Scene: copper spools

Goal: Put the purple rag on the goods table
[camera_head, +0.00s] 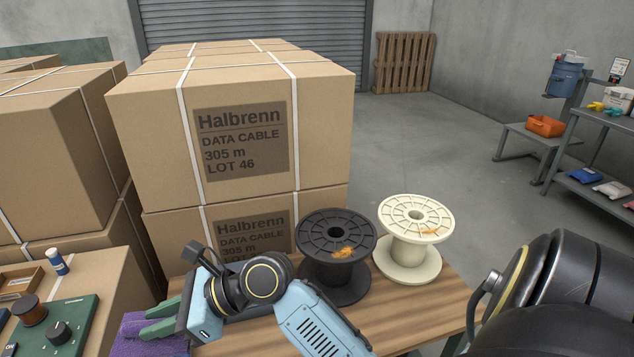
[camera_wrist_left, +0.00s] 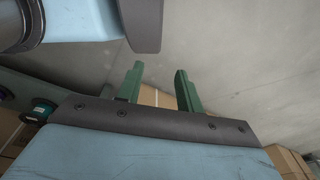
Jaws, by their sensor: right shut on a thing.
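The purple rag (camera_head: 140,345) shows at the bottom left of the head view, partly hidden by my right gripper and cut off by the frame edge. My right gripper (camera_head: 158,320) points left with its green fingers shut on the rag. A wooden-topped table (camera_head: 428,297), which looks like the goods table, lies to the right, partly behind my right arm. My left gripper (camera_wrist_left: 157,82) shows in the left wrist view with its green fingers apart and nothing between them; it is not seen in the head view.
A black spool (camera_head: 335,240) and a cream spool (camera_head: 415,230) stand upright on the wooden table. Large strapped cartons (camera_head: 160,115) stand behind it. A green board (camera_head: 75,330) with knobs is at left, near a small bottle (camera_head: 57,263). Shelving (camera_head: 590,150) stands far right.

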